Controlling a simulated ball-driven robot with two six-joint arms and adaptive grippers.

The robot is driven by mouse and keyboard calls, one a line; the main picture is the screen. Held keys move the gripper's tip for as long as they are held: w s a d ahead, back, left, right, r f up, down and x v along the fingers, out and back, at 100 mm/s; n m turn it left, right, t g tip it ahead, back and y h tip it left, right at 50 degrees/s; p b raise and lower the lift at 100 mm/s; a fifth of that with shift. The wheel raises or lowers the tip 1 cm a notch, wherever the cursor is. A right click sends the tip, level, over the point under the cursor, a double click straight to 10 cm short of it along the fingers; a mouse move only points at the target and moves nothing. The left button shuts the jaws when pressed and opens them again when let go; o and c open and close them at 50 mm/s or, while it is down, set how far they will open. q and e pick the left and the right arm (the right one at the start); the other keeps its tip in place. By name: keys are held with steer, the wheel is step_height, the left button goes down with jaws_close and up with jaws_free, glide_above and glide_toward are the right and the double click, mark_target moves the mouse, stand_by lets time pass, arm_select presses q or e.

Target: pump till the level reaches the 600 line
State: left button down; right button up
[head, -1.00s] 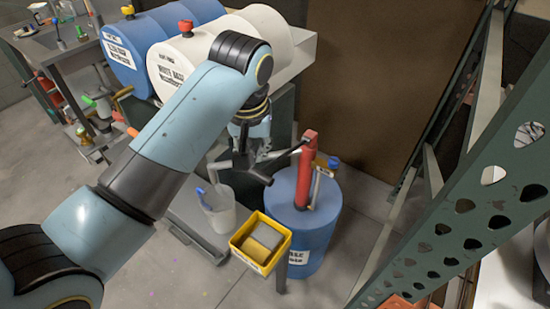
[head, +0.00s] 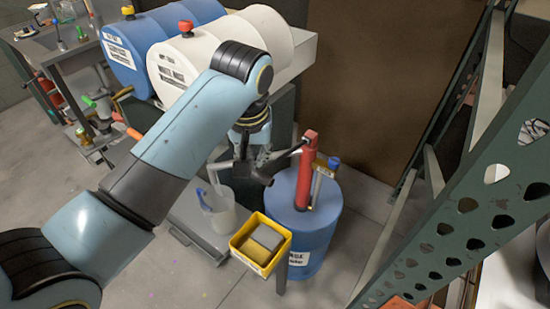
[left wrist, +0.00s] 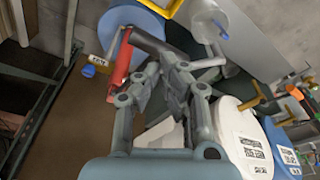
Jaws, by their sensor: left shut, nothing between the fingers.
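A red pump (head: 308,172) stands upright on a blue drum (head: 321,243), with a dark lever handle reaching left from its top. My left gripper (head: 264,168) is shut and empty at the lever's outer end; I cannot tell whether it touches it. In the left wrist view its fingers (left wrist: 168,62) are together close beside the dark lever (left wrist: 150,42), with the red pump (left wrist: 121,66) to their left. A translucent jug (head: 222,213) with a blue piece at its rim stands left of the drum. Its level and lines are too small to read. My right gripper is out of view.
A yellow bin (head: 240,240) with a grey-topped block is in front of the drum. White (head: 268,28) and blue (head: 113,60) barrels lie behind my arm. A green perforated rack post (head: 450,225) stands at right. Grey floor (head: 180,270) is clear in front.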

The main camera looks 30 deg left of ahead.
mark_target(256, 175)
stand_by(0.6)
arm_select(q)
steer(key=shift+f+b, duration=1.55)
steer(key=shift+f, duration=2.25)
steer(key=shift+f+b, duration=1.8)
steer(key=shift+f, duration=2.05)
steer(key=shift+r+p, duration=3.8)
steer(key=shift+r, duration=3.85)
